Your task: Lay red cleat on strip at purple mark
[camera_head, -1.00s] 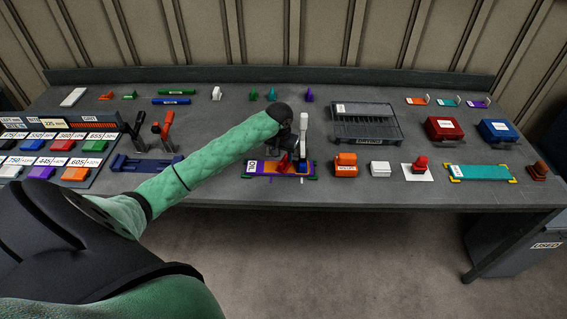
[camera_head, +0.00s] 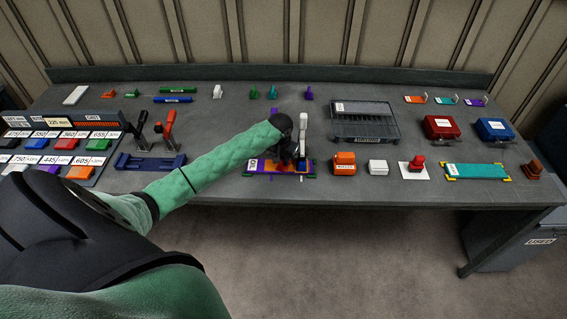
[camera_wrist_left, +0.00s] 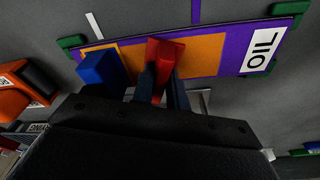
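The strip (camera_head: 262,166) is purple with an orange patch and an "OIL" label, lying flat between green corner holders; it also shows in the left wrist view (camera_wrist_left: 236,52). A purple mark (camera_wrist_left: 195,12) and a white mark (camera_wrist_left: 95,26) are on the bench along its edge. My left gripper (camera_head: 287,165) is over the strip. In the left wrist view its fingers (camera_wrist_left: 158,88) flank the red cleat (camera_wrist_left: 165,52), which stands over the orange patch. Whether the cleat touches the strip cannot be told. My right gripper is not in view.
A blue block (camera_wrist_left: 103,70) is close beside the red cleat. A white-handled upright lever (camera_head: 305,126) stands by the strip. An orange box (camera_head: 344,163) lies to the right, and a blue fixture (camera_head: 150,162) to the left.

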